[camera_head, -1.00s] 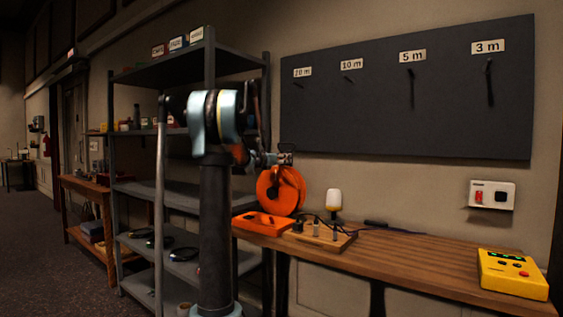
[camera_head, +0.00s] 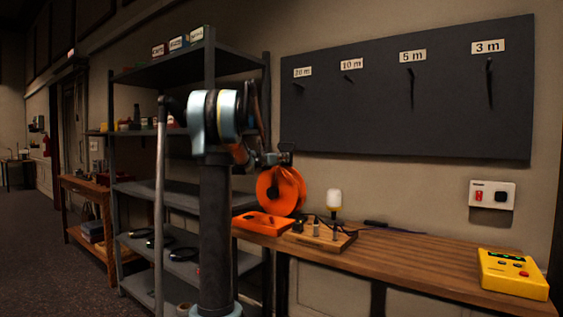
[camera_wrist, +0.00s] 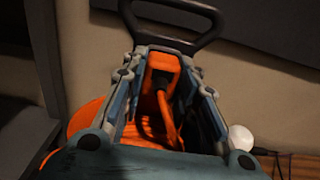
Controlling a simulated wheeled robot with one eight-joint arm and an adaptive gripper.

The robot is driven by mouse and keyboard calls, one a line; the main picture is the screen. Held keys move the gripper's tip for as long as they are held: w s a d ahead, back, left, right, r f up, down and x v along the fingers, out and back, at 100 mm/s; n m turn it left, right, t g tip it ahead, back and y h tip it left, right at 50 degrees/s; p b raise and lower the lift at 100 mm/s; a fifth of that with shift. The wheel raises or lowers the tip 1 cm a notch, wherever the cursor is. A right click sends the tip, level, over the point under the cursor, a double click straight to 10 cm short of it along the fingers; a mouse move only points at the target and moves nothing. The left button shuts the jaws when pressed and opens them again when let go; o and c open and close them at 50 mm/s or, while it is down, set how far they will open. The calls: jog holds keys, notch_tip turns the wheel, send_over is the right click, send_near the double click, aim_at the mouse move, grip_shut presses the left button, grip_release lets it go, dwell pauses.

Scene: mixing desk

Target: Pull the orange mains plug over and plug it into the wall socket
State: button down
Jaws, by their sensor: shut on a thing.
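The orange mains plug (camera_wrist: 162,66) appears as an orange block with an orange cable running down from it. It sits between the fingers of my gripper (camera_wrist: 163,70), which is shut on it. In the head view my gripper (camera_head: 270,159) is at the top of the orange cable reel (camera_head: 280,191), just below a black loop handle (camera_head: 286,147). The plug is too small to make out there, and its pins are hidden.
The wooden bench (camera_head: 420,255) runs right below the socket. It holds an orange tray (camera_head: 263,223), a wooden block with fittings (camera_head: 322,238), a white-topped lamp (camera_head: 334,199) and a yellow box (camera_head: 513,274). A grey shelf (camera_head: 180,193) stands left. A dark hook board (camera_head: 405,95) hangs above.

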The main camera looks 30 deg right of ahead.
jog(key=shift+a, duration=0.1)
jog(key=shift+v, duration=2.9)
